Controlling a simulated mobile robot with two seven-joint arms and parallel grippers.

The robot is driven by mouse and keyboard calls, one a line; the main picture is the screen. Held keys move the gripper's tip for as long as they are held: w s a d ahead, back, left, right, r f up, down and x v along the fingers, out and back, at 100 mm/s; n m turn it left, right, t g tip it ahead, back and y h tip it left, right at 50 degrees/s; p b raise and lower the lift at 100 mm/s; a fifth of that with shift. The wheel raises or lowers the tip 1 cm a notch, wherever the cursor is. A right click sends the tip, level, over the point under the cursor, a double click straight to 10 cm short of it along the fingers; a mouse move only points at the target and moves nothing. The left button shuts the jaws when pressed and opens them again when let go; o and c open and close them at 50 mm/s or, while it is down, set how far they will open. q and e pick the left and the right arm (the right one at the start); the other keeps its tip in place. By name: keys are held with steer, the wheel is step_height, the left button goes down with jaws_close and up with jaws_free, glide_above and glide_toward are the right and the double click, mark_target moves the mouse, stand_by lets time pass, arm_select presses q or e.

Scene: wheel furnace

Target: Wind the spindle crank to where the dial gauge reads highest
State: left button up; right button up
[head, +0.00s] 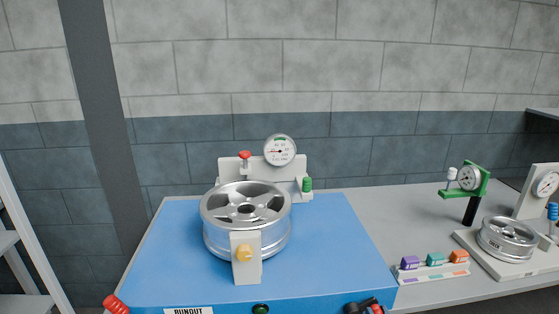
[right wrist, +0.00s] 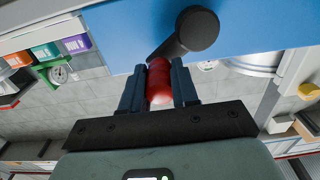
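The spindle crank is a black arm (right wrist: 185,32) with a red handle (right wrist: 159,82), at the front edge of the blue bench. My right gripper (right wrist: 159,66) has its dark fingers closed on either side of the red handle. In the head view the crank (head: 372,306) is cut off by the bottom edge. The silver wheel (head: 247,194) lies flat on the bench. The round white dial gauge (head: 280,151) stands behind it on a pale bracket. Its needle is too small to read exactly. My left gripper is out of view.
The blue bench top (head: 335,245) is clear right of the wheel. A pale post with a yellow knob (head: 243,253) stands before the wheel. A red cylinder (head: 116,303) is at the front left. A grey counter at right holds colored blocks (head: 435,259) and a smaller wheel (head: 507,237).

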jaws_close()
steer(key=a+r, duration=0.2)
steer(key=shift+s+a, duration=0.15)
steer(key=shift+a, duration=0.2)
steer(key=a+b, duration=0.1)
steer(key=a, duration=0.2)
steer(key=shift+s+a+b, duration=0.15)
steer(key=shift+b, duration=0.15)
